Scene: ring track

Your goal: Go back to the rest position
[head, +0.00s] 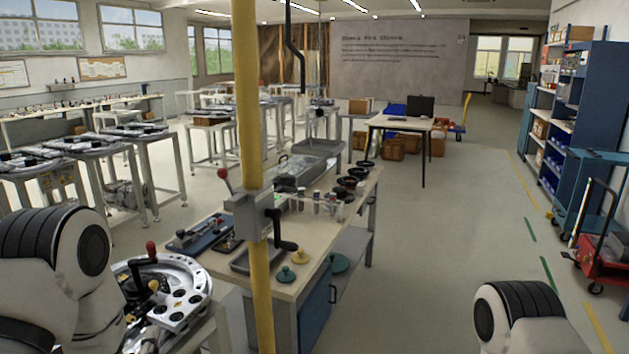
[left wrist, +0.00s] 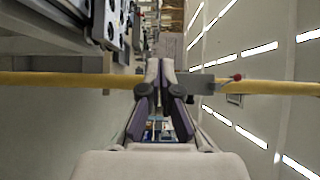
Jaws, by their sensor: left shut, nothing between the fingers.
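My left gripper (left wrist: 160,68) shows in the left wrist view with its dark fingers together and nothing between them. A yellow pole (left wrist: 60,84) crosses that view beyond the fingertips. In the head view, white and black links of my left arm fill the lower left, and its fingers do not show clearly. A link of my right arm shows at the lower right edge; its gripper is out of view.
The yellow pole (head: 248,120) stands upright before a workbench (head: 215,225) with trays and knobs. A round metal fixture (head: 172,290) with a red-knobbed lever is beside my left arm. Blue shelves (head: 595,100) and a red cart (head: 603,258) stand right. The floor (head: 440,240) between is clear.

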